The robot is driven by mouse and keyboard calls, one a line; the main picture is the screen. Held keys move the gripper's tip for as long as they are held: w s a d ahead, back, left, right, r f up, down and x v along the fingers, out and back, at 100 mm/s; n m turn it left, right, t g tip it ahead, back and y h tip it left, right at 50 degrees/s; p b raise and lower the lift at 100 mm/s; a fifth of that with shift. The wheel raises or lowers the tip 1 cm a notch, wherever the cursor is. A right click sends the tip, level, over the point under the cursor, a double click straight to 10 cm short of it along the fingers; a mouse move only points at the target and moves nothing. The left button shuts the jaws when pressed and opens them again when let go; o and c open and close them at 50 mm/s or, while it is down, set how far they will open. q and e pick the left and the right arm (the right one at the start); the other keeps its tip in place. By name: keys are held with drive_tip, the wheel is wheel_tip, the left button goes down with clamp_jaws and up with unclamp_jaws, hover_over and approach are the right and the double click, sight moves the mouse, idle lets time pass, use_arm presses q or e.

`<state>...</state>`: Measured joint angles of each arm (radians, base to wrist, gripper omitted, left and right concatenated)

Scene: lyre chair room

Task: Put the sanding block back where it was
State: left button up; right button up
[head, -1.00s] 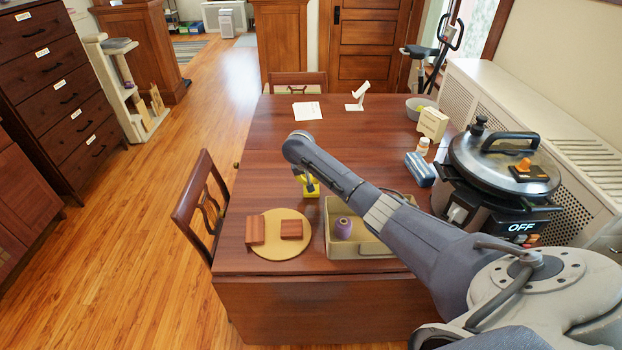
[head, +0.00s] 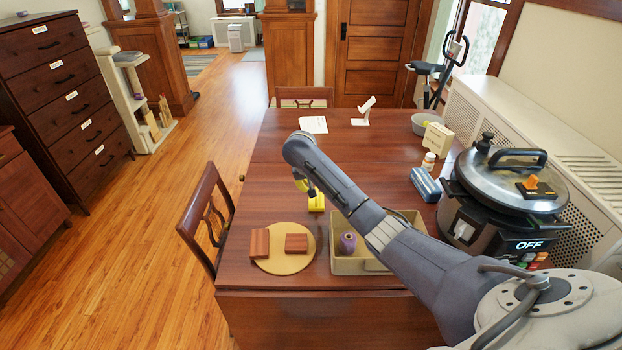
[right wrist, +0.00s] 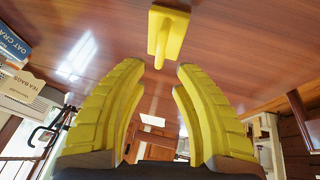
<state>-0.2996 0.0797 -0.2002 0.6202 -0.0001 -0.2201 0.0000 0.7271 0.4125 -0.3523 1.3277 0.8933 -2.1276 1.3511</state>
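A yellow block with a raised handle (head: 317,202), which I take to be the sanding block, rests on the brown table behind the tray. It also shows in the right wrist view (right wrist: 178,22), beyond the fingertips. My right gripper (right wrist: 160,68) has its yellow fingers spread with nothing between them. In the head view the right gripper (head: 304,184) is partly hidden by its own arm, just above and left of the block. The fingers look apart from the block. My left gripper is in neither view.
A round board (head: 285,264) with two reddish wooden blocks lies at the table's front left. A beige tray (head: 360,266) holding a purple object sits beside it, partly behind my arm. A blue box (head: 425,184) and a large cooker (head: 505,190) stand right. The table's middle is clear.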

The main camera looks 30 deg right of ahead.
drive_tip(key=shift+v, duration=2.65)
